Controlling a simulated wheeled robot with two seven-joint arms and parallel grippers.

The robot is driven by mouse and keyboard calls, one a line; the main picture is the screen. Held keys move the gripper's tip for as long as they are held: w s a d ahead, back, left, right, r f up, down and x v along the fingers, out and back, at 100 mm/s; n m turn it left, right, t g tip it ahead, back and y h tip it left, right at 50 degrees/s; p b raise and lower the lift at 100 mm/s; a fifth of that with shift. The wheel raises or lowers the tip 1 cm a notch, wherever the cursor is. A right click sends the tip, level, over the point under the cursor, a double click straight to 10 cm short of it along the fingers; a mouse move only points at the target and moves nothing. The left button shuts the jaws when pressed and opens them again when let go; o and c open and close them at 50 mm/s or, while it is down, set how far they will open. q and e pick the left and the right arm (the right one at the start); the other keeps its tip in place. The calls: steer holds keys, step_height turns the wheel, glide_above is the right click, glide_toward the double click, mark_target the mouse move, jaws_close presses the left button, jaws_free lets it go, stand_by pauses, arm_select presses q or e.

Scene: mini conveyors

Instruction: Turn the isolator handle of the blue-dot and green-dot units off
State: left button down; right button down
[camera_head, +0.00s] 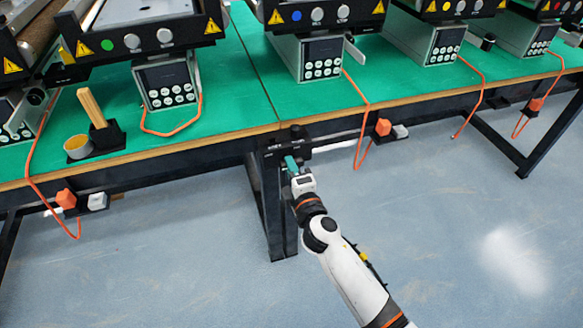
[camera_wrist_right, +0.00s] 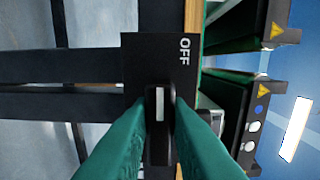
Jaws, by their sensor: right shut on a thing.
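The green-dot unit (camera_head: 122,47) stands at the left of the table and the blue-dot unit (camera_head: 318,22) near the middle. A black isolator plate (camera_wrist_right: 141,55) marked OFF is on the table's front side, below and left of the blue-dot unit. My right gripper (camera_head: 290,163) is at this isolator. In the wrist view its teal fingers (camera_wrist_right: 160,125) are shut on the black isolator handle (camera_wrist_right: 159,95), which carries a white mark. The handle lies along the picture's vertical. The blue dot (camera_wrist_right: 259,108) shows at right there. My left gripper is not in view.
The green table (camera_head: 235,85) has a wooden front edge and dark legs. Orange cables hang over the edge to orange plugs (camera_head: 383,127) (camera_head: 66,199). A yellow-dot unit (camera_head: 440,30) stands right. A wooden-handled tool (camera_head: 93,108) and a round tin (camera_head: 78,146) are at left.

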steer(key=shift+f, duration=0.1)
steer(key=c, duration=1.4)
jaws_free()
steer(key=shift+o, duration=0.2)
steer(key=shift+s, duration=0.1)
